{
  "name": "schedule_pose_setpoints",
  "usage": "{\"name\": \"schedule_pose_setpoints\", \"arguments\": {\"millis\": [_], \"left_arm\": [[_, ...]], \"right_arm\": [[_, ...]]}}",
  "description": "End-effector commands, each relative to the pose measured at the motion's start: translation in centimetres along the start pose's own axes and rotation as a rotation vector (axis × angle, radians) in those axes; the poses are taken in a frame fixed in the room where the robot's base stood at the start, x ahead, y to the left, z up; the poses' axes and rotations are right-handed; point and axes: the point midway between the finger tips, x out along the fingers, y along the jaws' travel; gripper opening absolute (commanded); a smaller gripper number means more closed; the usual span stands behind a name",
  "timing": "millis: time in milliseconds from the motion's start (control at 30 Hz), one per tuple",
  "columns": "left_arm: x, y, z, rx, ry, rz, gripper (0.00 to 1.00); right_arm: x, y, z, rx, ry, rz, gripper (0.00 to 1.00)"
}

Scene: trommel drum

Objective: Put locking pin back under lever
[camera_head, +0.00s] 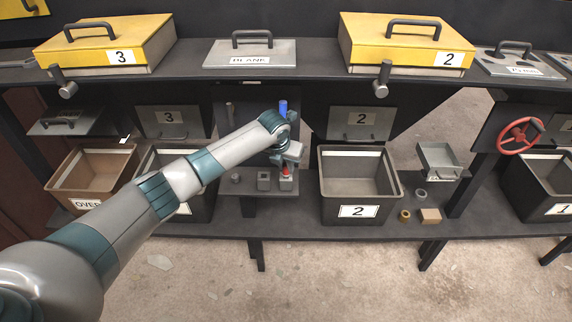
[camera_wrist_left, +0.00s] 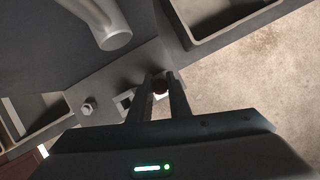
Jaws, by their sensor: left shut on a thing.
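My left gripper (camera_head: 287,169) points down over the small ledge between the bins. A small red piece (camera_head: 286,172), which looks like the locking pin's head, shows at its fingertips. A blue upright handle (camera_head: 283,107), perhaps the lever, stands just behind my wrist. My right gripper is not in view.
A square hollow socket (camera_head: 263,180) and a small grey nut-like piece (camera_head: 235,178) are left of the gripper. Bin 2 (camera_head: 325,207) stands close on the right. A thick grey rod (camera_wrist_left: 113,36) hangs near the fingers in the wrist view.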

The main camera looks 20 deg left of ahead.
Motion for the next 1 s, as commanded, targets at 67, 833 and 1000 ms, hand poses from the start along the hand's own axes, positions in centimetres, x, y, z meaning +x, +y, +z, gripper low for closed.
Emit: {"name": "schedule_pose_setpoints", "arguments": {"millis": [67,833,1000], "left_arm": [[0.06,-0.01,-0.01,0.0,0.0,0.0,0.0],[0.08,0.01,-0.05,0.0,0.001,0.0,0.39],[0.02,0.01,-0.02,0.0,0.001,0.0,0.39]], "right_arm": [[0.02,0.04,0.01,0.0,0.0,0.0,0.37],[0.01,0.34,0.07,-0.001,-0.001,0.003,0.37],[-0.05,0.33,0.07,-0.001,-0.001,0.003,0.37]]}}
